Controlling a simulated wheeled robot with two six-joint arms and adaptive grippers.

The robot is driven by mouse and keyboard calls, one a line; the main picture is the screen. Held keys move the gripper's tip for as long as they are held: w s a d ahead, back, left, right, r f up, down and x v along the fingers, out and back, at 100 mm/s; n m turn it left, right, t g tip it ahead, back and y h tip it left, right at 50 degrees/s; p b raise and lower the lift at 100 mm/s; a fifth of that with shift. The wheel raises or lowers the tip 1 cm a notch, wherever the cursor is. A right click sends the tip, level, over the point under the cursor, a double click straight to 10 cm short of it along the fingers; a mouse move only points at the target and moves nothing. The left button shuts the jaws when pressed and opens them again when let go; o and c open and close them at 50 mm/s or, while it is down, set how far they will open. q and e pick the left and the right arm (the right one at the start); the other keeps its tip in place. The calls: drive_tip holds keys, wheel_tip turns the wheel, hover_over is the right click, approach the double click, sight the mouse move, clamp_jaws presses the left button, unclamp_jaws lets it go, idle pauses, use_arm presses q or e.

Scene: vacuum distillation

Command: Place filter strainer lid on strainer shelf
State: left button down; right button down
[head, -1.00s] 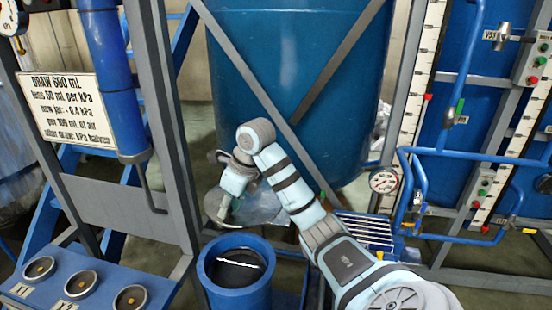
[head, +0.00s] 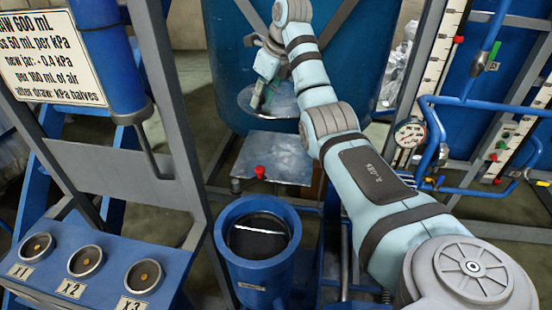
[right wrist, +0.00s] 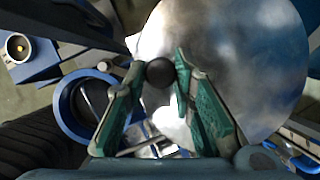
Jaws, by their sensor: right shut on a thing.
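The filter strainer lid is a round silver disc (head: 286,106) with a dark knob (right wrist: 160,73). My right gripper (head: 259,101) is shut on the knob. In the right wrist view its green fingers (right wrist: 160,80) stand on both sides of the knob, and the disc (right wrist: 240,60) spreads beyond them. A flat grey plate (head: 285,155), apparently the strainer shelf, lies just below the lid in the head view; the lid appears apart from it, but the height gap is hard to judge. The blue strainer (head: 258,275) stands open in front. My left gripper is not in view.
A red-knobbed valve (head: 260,172) sits at the plate's front edge. A large blue tank (head: 225,70) stands behind. A grey frame post (head: 165,90) rises on the left; a gauge (head: 409,133) and blue pipes are on the right.

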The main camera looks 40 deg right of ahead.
drive_tip(key=shift+w+f, duration=0.1)
drive_tip(key=shift+f, duration=0.15)
wheel_tip(320, 180, down, 19)
drive_tip(key=shift+f+b, duration=0.1)
drive_tip(key=shift+b, duration=0.95)
drive_tip(key=c, duration=1.3)
unclamp_jaws()
drive_tip(key=shift+c, duration=0.2)
drive_tip(key=v, duration=1.2)
drive_tip(key=shift+p, duration=0.35)
